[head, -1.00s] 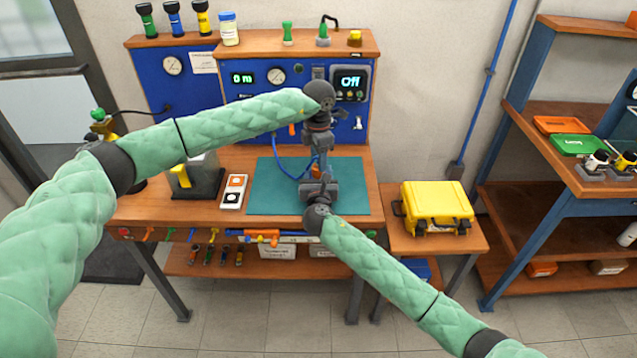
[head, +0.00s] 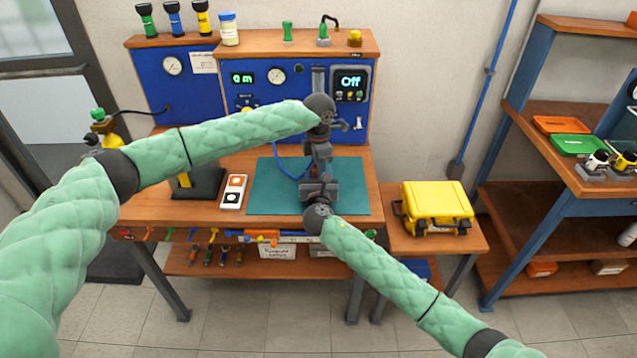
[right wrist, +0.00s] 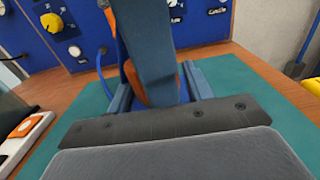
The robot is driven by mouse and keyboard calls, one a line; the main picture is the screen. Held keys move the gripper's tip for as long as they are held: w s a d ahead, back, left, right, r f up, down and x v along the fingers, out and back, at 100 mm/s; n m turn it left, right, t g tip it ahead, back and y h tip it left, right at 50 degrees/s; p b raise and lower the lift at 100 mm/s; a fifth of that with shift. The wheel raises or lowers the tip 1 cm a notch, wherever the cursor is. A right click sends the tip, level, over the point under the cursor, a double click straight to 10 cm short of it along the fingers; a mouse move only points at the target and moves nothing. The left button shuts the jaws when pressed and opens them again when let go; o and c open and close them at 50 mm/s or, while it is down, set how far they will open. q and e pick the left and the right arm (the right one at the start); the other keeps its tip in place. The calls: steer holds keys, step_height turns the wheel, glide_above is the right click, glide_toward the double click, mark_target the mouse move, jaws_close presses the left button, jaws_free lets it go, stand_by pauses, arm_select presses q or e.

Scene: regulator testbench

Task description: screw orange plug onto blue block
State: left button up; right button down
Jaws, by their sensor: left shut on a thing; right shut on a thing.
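My left gripper (head: 321,160) points down over the teal mat and is shut on the orange plug (right wrist: 137,86). In the right wrist view its large grey-blue finger crosses in front of the plug, so only orange edges show. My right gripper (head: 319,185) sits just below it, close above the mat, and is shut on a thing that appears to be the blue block. Blue surfaces flank the plug in that view, but I cannot clearly tell block from fingers. Whether plug and block touch is hidden.
The teal mat (head: 265,198) lies on the wooden bench, before a blue gauge panel (head: 295,105). A yellow case (head: 437,207) stands on the right side table.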

arm_select(q)
steer(key=m, duration=0.5)
steer(key=shift+w+m, duration=0.1)
steer(key=shift+m, duration=0.3)
steer(key=m, duration=0.5)
steer(key=shift+m, duration=0.3)
steer(key=o, duration=1.1)
steer(key=shift+r, duration=2.25)
steer(key=shift+c, duration=0.6)
